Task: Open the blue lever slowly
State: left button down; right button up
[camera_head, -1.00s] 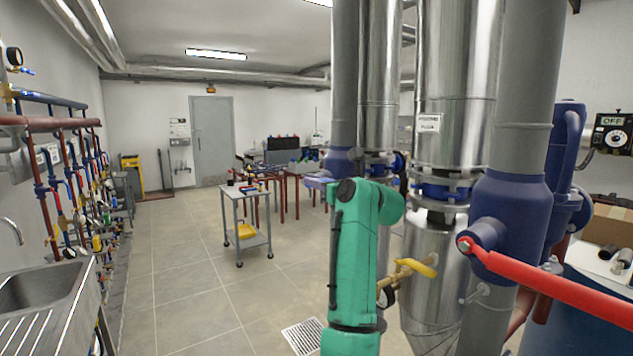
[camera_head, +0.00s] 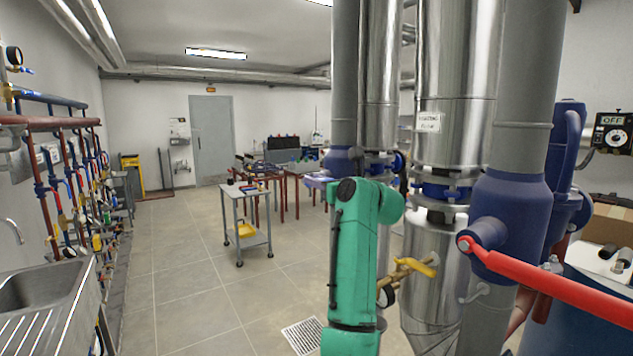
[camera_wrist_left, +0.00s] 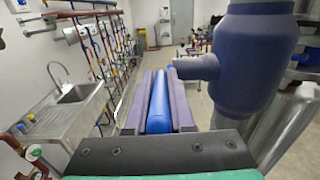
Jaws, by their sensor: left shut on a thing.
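The blue lever (camera_wrist_left: 159,103) shows in the left wrist view as a long rounded bar pointing away from me. My left gripper (camera_wrist_left: 158,80) is shut on it, with one purple finger along each side. The lever's far end is near the side stub of a blue valve body (camera_wrist_left: 250,62); I cannot tell just where it joins. In the head view my green left arm covers most of the gripper and the lever. The same blue valve body (camera_head: 341,160) shows there behind the arm on a grey pipe. My right gripper is in neither current view.
A red lever (camera_head: 560,276) on a nearer blue valve (camera_head: 508,225) reaches across the right side. A yellow handle (camera_head: 420,266) is just right of my arm. A sink (camera_head: 45,290) stands at the left. The tiled floor between sink and trolley (camera_head: 245,238) is clear.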

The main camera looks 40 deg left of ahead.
pick_arm(q)
jog(key=shift+r, duration=0.1)
dwell(0.3)
jog(key=shift+r+h+p, duration=0.6)
jog(key=shift+r+p, duration=0.15)
jog(key=shift+p, duration=0.3)
jog(key=shift+a+f, duration=0.2)
jog(key=shift+f, duration=0.1)
jog(key=c, duration=1)
grip_release()
jog(key=shift+o, duration=1.1)
jog(key=shift+w+a+f, duration=0.1)
